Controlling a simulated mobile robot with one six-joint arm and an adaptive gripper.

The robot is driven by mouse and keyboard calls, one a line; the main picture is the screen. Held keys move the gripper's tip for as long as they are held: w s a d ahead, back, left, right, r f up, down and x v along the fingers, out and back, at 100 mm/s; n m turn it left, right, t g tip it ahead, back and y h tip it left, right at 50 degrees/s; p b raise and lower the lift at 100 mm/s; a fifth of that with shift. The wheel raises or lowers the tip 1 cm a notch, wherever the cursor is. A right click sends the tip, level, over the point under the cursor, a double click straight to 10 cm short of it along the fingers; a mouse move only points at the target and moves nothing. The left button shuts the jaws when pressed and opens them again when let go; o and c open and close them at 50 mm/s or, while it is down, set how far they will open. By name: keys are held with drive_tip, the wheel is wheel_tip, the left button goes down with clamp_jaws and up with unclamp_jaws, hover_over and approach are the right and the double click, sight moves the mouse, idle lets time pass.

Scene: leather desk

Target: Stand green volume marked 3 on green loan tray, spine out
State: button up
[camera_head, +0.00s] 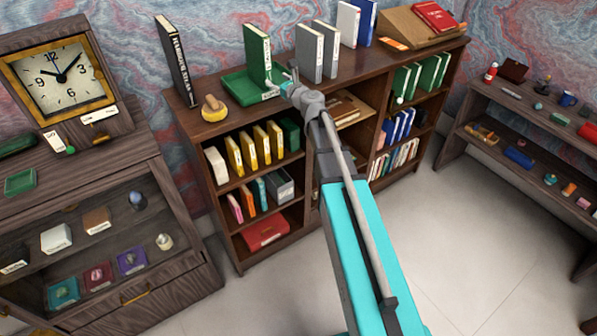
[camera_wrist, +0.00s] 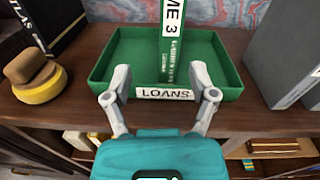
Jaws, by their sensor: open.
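The green volume (camera_wrist: 172,55) stands upright on the green loan tray (camera_wrist: 117,58), its spine toward the wrist camera with a white label ending in "ME 3". The tray's front carries a "LOANS" label. In the head view the volume (camera_head: 257,54) stands on the tray (camera_head: 236,84) on top of the bookcase. My gripper (camera_wrist: 160,80) is open and empty, its fingers spread either side of the book's line at the tray's front edge. In the head view my gripper (camera_head: 289,83) is just right of the tray. The top of the book is cut off in the wrist view.
A black atlas (camera_head: 175,61) and a yellow-based wooden object (camera_head: 214,108) stand left of the tray. Grey volumes (camera_head: 310,53) stand close on its right. A sloped wooden stand (camera_head: 408,25) holds a red book. Shelves below hold several books.

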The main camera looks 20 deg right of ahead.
drive_tip(key=s+a+f+n+g+y, duration=0.1)
drive_tip(key=s+a+f+n+g, duration=0.4)
drive_tip(key=s+n, duration=0.4)
drive_tip(key=s+a+f+n+g, duration=0.45)
drive_tip(key=s+f+n, duration=0.2)
drive_tip(key=n, duration=0.35)
drive_tip(key=s+d+f+n+g+h, duration=0.3)
drive_tip(key=s+n, duration=0.3)
drive_tip(key=s, duration=0.3)
drive_tip(key=s+d+f+n+g+h, duration=0.3)
drive_tip(key=s+d+n+g+h, duration=0.1)
drive_tip(key=s, duration=0.5)
drive_tip(key=shift+d+f+n, duration=0.4)
drive_tip(key=shift+d+n, duration=0.15)
drive_tip(key=shift+n, duration=0.55)
